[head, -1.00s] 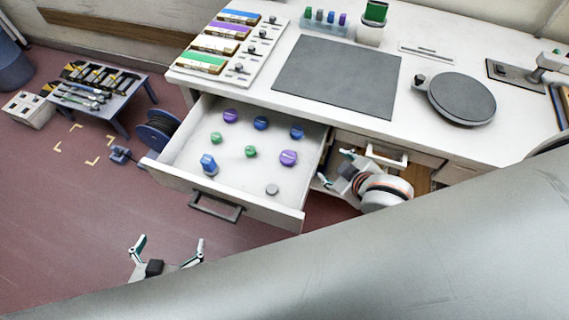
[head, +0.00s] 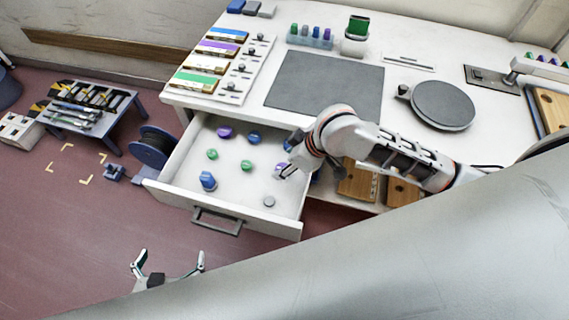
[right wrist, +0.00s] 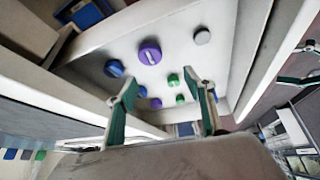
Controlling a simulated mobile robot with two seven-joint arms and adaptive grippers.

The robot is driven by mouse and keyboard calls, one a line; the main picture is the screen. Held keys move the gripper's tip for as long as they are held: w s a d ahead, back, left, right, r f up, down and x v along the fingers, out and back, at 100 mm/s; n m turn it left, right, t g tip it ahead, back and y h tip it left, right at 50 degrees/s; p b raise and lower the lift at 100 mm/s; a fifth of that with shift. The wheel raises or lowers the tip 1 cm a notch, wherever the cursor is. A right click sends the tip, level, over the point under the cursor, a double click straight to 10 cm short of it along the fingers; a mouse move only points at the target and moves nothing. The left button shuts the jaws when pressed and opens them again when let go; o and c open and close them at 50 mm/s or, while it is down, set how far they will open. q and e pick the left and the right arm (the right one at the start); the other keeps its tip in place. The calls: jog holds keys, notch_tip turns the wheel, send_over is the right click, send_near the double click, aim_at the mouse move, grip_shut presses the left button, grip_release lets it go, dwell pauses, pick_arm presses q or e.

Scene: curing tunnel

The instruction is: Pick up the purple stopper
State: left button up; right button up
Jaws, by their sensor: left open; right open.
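Two purple stoppers lie in the open drawer. One purple stopper (head: 224,132) is near the drawer's back left in the head view. The other is at the right side, mostly hidden there by my right gripper (head: 287,171); it shows large in the right wrist view (right wrist: 150,52), with a pale bar across its top. My right gripper is open and empty above the drawer's right part. In the right wrist view, this nearer purple stopper appears beyond its fingertips, apart from them. My left gripper (head: 169,257) is open and empty in front of the drawer, over the floor.
Blue stoppers (head: 207,180), green stoppers (head: 246,165) and a grey one (head: 269,201) share the drawer (head: 236,197). The drawer walls stand around them. The white worktop (head: 405,130) overhangs behind, with a dark mat and a round plate.

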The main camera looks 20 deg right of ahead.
jog(key=shift+m+g+h, duration=0.3)
jog(key=shift+m+g, duration=0.1)
jog(key=shift+g, duration=0.1)
jog(key=shift+w+d+f, duration=0.1)
jog(key=shift+w+f, duration=0.35)
jog(key=shift+f, duration=0.85)
jog(key=shift+w+f, duration=0.45)
jog(key=shift+f, duration=0.8)
jog(key=shift+w+d+f, duration=0.1)
jog(key=shift+w+f, duration=0.35)
jog(key=shift+f, duration=0.85)
jog(key=c, duration=1.2)
